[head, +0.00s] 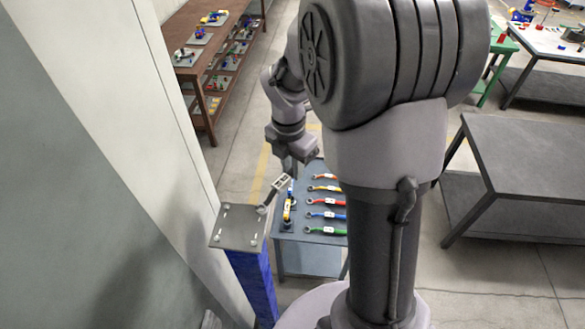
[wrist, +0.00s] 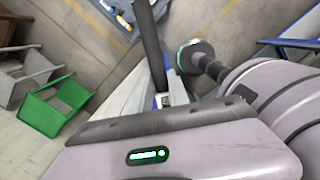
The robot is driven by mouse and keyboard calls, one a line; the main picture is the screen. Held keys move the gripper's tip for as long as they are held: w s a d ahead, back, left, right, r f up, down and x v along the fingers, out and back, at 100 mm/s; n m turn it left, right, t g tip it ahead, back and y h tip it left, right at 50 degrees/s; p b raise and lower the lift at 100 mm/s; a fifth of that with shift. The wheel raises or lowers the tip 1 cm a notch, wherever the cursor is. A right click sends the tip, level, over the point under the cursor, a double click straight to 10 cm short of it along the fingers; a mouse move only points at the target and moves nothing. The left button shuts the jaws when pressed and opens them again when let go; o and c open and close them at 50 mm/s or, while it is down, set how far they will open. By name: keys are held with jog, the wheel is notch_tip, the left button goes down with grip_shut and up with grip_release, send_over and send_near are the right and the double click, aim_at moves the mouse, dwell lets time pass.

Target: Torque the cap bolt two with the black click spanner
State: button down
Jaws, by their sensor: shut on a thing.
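My gripper (head: 290,166) is shut on the black click spanner (head: 274,192), which has a pale label on its handle. The spanner slants down to the left. Its head is at the right back corner of a grey cap plate (head: 240,224) on a blue screw jack column (head: 254,282). The head covers that corner, and I cannot tell whether it is seated on a bolt there. Other bolts show at the back left (head: 227,206), front left (head: 217,238) and front right (head: 253,242). No number marks bolt two. In the wrist view the fingertips are not clear.
A pale wall panel (head: 150,110) is close on the left. A dark bench (head: 530,160) stands right. Brown shelving (head: 210,75) is behind.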

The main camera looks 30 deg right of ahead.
jog(key=shift+r, duration=0.45)
jog(key=d, duration=0.1)
jog(key=w+d+r, duration=0.1)
jog(key=d, duration=0.1)
jog(key=w+d, duration=0.1)
jog(key=d, duration=0.1)
jog(key=shift+r, duration=0.2)
jog(key=shift+a, duration=0.1)
jog(key=shift+s+a, duration=0.1)
